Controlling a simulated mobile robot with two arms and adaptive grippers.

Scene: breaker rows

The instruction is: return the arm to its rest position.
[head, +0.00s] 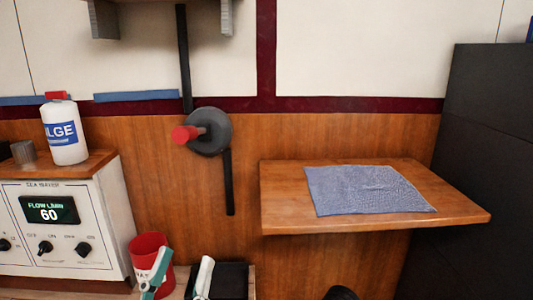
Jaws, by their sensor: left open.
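My left gripper (181,276) shows at the bottom edge, left of centre, with two teal-and-white fingers spread apart. It is open, and I see nothing held between the fingers. Its left finger overlaps a red cup (147,245), and its right finger overlaps a black box (232,280). Whether it touches either one I cannot tell. The rest of the left arm is out of view. I cannot make out my right gripper.
A wooden shelf (461,208) with a blue cloth (365,189) stands right of centre. A red-knobbed crank (207,131) sticks out from the wall. At left, a white bottle (63,140) and grey cup (23,154) stand on a panelled unit (85,220). A dark cabinet (487,130) bounds the right.

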